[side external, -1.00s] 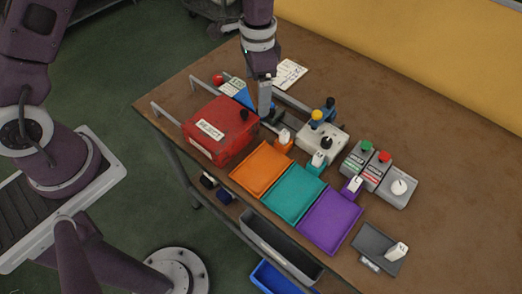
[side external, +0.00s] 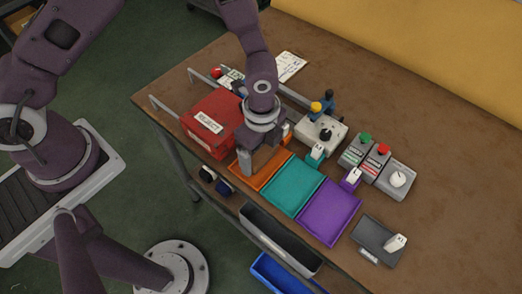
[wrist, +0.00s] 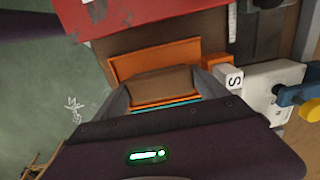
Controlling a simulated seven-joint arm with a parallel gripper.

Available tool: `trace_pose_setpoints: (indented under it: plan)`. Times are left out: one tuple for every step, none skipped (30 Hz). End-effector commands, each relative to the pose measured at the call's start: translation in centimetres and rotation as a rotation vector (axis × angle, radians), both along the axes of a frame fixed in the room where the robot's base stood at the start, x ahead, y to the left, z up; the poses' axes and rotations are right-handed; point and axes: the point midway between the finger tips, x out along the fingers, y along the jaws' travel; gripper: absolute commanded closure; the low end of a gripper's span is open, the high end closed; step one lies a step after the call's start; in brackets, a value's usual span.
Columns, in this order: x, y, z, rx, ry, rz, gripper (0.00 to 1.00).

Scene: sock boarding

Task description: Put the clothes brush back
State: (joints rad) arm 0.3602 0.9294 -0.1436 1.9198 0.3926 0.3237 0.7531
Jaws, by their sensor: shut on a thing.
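My gripper (side external: 245,170) is at the left end of the orange tray (side external: 274,168), close to the front edge of the table and beside the red box. In the wrist view my gripper (wrist: 166,90) is shut on a brown block, which looks like the clothes brush (wrist: 162,82). The block sits between the two grey fingers, over the orange tray (wrist: 150,58). I cannot tell whether it touches the tray. In the side view the brush is hidden behind the fingers.
The red reject box (side external: 211,124) stands left of the gripper. The teal tray (side external: 293,185) and purple tray (side external: 329,212) lie to the right. Size markers and button boxes (side external: 357,152) stand behind. A grey bin (side external: 280,240) hangs below the table edge.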

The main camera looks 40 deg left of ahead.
Motion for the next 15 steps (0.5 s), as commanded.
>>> trace_pose_setpoints:
  plan:
    - [0.06, -0.01, 0.05, -0.001, -0.002, 0.001, 0.55]
    - [0.06, -0.02, 0.08, -0.001, -0.002, 0.001, 0.55]
    - [0.06, -0.01, 0.09, -0.001, -0.002, 0.001, 0.55]
    - [0.06, -0.01, 0.09, -0.001, -0.002, 0.001, 0.55]
    - [0.06, -0.01, 0.08, -0.001, -0.001, 0.001, 0.55]
    - [0.05, -0.01, 0.01, -0.001, -0.001, 0.001, 0.55]
    - [0.05, 0.00, -0.08, 0.000, -0.001, 0.002, 0.55]
    - [0.05, 0.00, -0.19, 0.000, -0.001, 0.002, 0.55]
    - [0.05, 0.00, -0.18, -0.001, -0.001, 0.002, 0.11]
    - [0.06, 0.00, -0.17, -0.001, -0.001, 0.002, 0.08]
    - [0.05, 0.00, -0.17, -0.001, -0.001, 0.002, 0.08]
    - [0.05, 0.00, -0.16, -0.001, -0.001, 0.002, 0.08]
    - [0.05, 0.00, -0.16, 0.000, -0.001, 0.002, 0.08]
    - [0.05, 0.00, -0.16, -0.001, -0.001, 0.002, 0.08]
    - [0.05, 0.00, -0.15, 0.000, -0.001, 0.002, 0.08]
